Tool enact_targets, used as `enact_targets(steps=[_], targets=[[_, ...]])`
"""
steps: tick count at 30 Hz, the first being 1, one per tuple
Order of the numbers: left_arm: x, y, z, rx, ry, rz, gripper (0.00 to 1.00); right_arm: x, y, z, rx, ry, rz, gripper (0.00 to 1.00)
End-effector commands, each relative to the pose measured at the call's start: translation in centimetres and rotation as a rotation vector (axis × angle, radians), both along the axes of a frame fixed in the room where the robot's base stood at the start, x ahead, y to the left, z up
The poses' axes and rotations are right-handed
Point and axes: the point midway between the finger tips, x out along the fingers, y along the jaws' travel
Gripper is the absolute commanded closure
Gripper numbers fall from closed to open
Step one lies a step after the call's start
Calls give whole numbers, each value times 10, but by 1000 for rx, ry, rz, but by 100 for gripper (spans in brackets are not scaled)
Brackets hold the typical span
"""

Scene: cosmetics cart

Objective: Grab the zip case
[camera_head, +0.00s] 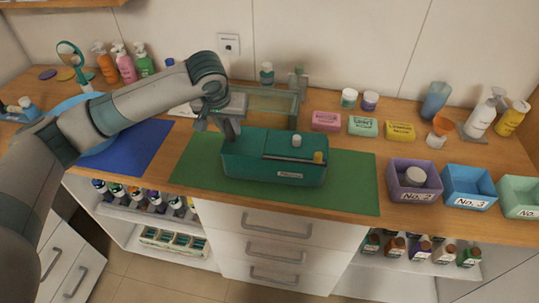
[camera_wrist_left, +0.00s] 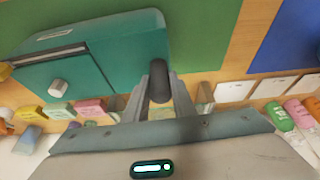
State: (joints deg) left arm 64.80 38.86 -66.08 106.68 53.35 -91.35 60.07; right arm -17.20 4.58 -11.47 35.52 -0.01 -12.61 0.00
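The zip case (camera_head: 252,163) is a teal box on the green mat in the head view, with a dark bar, a pale knob and a yellow knob on top and a label on its front. It also shows in the wrist view (camera_wrist_left: 85,65). My left gripper (camera_head: 230,128) is at the case's upper left corner. In the wrist view its two fingers (camera_wrist_left: 160,90) flank a dark rounded piece (camera_wrist_left: 158,78) beside the case. I cannot tell whether they press on it or whether it belongs to the case. My right gripper is not in view.
The green mat (camera_head: 350,185) has bare room right of the case. A glass stand (camera_head: 268,100) is just behind it. Pink, green and yellow boxes (camera_head: 362,126) stand behind right, and numbered bins (camera_head: 415,190) at the right. A blue mat (camera_head: 140,150) lies at left.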

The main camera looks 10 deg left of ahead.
Motion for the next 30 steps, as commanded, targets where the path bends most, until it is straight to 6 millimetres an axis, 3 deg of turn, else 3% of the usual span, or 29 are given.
enact_targets(steps=[14,30], targets=[[1,0,3,-1,-3,1,100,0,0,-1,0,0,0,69],[1,0,41,-2,-3,-1,100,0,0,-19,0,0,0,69]])
